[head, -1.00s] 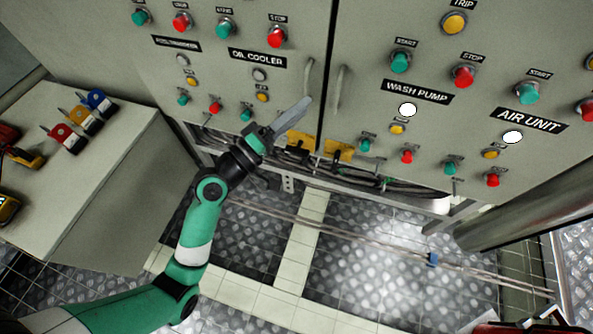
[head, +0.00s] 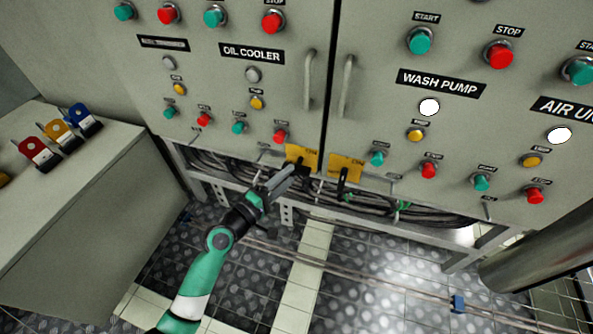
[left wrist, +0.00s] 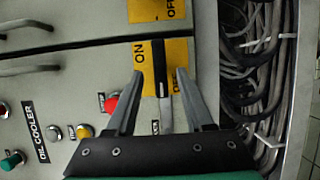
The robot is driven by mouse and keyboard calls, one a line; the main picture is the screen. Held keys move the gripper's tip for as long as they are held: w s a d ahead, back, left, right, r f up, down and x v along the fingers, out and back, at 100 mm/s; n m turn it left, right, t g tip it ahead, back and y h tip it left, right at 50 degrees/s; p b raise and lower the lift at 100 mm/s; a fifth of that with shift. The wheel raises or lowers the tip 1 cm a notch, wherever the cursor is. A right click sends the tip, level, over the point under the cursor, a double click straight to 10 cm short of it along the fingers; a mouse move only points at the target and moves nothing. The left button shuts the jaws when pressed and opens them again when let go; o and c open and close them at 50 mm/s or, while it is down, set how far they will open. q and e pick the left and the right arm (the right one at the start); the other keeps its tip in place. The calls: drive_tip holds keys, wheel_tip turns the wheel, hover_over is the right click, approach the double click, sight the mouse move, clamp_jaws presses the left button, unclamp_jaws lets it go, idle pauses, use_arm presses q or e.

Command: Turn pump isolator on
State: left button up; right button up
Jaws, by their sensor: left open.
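Two yellow isolator plates with black handles sit low on the cabinets, the left plate (head: 302,154) under the oil cooler panel and the right plate (head: 346,166) under the wash pump panel. I cannot read which one is the pump isolator. My left gripper (head: 286,176) is open at the left plate. The right gripper is not in view.
Start and stop buttons cover the cabinet fronts, including a red button (head: 280,136) near the left plate. Two vertical door handles (head: 309,80) rise above the plates. Cables (head: 235,166) run below the cabinets. Colored padlocks (head: 60,134) stand on the side bench.

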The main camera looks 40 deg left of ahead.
sight(293, 172)
use_arm(q)
drive_tip(key=w, duration=0.4)
drive_tip(key=shift+w+a+b, duration=0.1)
drive_tip(key=shift+w+b, duration=0.1)
drive_tip(key=shift+b, duration=0.2)
clamp_jaws()
